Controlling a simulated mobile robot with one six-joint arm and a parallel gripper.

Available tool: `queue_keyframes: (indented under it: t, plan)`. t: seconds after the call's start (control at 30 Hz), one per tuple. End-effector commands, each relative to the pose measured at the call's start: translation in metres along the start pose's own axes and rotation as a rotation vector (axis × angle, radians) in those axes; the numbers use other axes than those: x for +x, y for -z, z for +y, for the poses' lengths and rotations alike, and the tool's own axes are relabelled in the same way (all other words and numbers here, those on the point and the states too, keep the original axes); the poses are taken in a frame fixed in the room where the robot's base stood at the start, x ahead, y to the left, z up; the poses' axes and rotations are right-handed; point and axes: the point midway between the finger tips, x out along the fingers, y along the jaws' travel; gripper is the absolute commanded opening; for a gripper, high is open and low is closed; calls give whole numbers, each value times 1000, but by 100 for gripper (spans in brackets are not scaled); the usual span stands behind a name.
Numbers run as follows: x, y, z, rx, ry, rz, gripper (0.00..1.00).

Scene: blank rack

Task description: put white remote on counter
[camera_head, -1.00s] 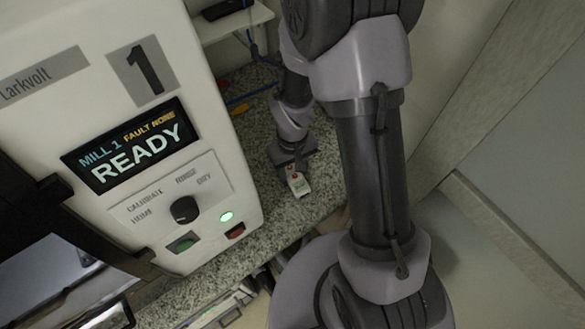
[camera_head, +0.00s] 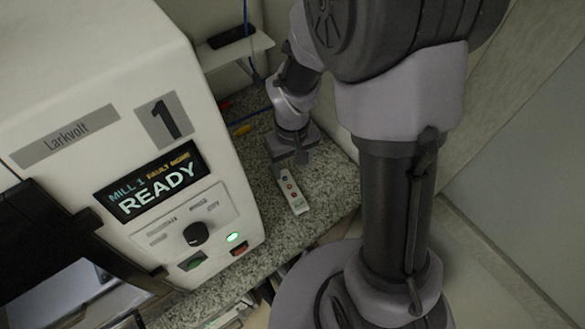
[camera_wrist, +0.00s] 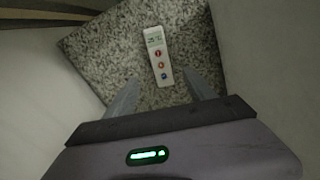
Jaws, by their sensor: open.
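The white remote (camera_head: 292,192) lies flat on the speckled grey counter (camera_head: 325,188), to the right of the white machine. It has a small display and several coloured buttons. My gripper (camera_head: 288,165) is just behind it in the head view, apart from it.
A white machine (camera_head: 70,90) with a lit READY display and a knob stands at the left. A small shelf (camera_head: 235,50) holds a dark device (camera_head: 232,36) at the back. Blue and yellow cables lie behind. The counter's front edge is near the remote.

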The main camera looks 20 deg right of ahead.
Motion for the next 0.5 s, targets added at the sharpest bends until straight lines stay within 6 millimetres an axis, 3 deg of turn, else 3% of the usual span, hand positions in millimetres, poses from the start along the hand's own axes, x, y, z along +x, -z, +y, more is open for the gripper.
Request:
queue_keyframes:
  t: [0.07,0.17,0.2,0.3,0.4,0.5]
  plan:
    - [-34,-1,-2,50,5,56,63]
    - [-100,-17,-9,170,34,170,63]
    - [-127,-28,-13,223,54,219,63]
    - [-178,-63,-25,346,116,334,63]
    - [-208,-94,-37,433,179,422,63]
    - [-220,-112,-45,480,221,469,63]
